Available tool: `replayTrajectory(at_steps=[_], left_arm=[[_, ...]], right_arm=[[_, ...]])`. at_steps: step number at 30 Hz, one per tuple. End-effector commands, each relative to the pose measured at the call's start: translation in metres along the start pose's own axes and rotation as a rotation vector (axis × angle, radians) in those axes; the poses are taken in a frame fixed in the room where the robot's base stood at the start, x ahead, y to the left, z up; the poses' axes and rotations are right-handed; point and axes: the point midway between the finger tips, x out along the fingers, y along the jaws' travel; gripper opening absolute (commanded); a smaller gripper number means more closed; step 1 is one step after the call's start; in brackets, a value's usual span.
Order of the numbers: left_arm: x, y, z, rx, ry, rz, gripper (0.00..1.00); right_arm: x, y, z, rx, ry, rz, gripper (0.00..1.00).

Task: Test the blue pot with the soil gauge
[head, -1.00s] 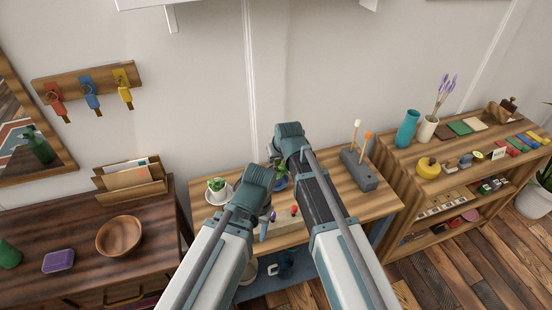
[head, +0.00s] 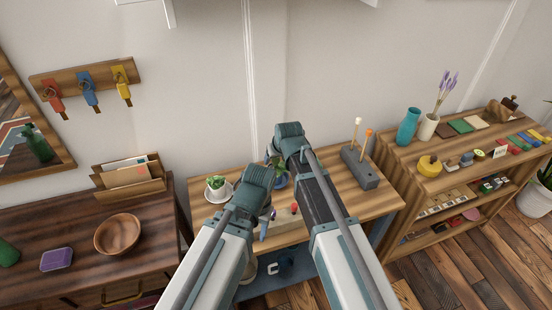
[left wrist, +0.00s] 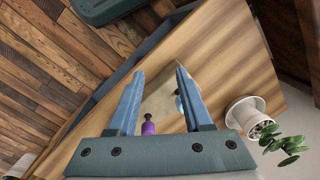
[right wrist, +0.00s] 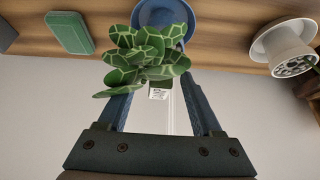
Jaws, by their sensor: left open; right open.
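The blue pot (right wrist: 160,14) with a patterned green plant (right wrist: 145,58) stands on the wooden bench, mostly hidden by my right arm in the head view (head: 281,181). My right gripper (right wrist: 152,88) is open, its fingers on either side of the lower leaves; I cannot tell if they touch. My left gripper (left wrist: 161,73) is open above a pale block (left wrist: 160,102), with a purple-topped piece (left wrist: 148,127) between its fingers. In the head view a red-topped piece (head: 294,208) also stands at this block. I cannot tell which thing is the soil gauge.
A white pot (head: 215,193) with a small plant stands left of the blue pot. A grey block (head: 360,168) at the bench's right holds white-topped and orange-topped sticks. A green box (right wrist: 69,33) lies nearby. A dark desk (head: 65,225) and a full shelf (head: 400,165) flank the bench.

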Motion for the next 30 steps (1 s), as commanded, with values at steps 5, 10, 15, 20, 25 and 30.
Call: replayTrajectory(at_steps=[5,10,15,20,25,30], left_arm=[[-0.007,-0.001,0.000,0.000,0.000,0.000,0.50],[-0.023,-0.002,0.001,0.000,0.000,0.000,0.50],[-0.047,-0.004,0.003,0.000,0.000,0.000,0.50],[-0.072,-0.007,0.004,0.000,0.000,0.000,0.50],[-0.097,-0.009,0.006,0.000,0.000,0.000,0.50],[-0.116,-0.011,0.007,0.000,0.000,0.000,0.50]], right_arm=[[-0.008,0.000,-0.001,0.000,0.000,0.000,0.67],[-0.026,0.000,-0.001,0.000,0.000,0.000,0.67],[-0.053,0.000,-0.002,0.000,0.000,0.000,0.67],[-0.082,0.000,-0.002,0.000,0.000,0.000,0.67],[-0.111,0.000,-0.002,0.000,0.000,0.000,0.67],[-0.133,0.000,-0.001,0.000,0.000,0.000,0.67]])
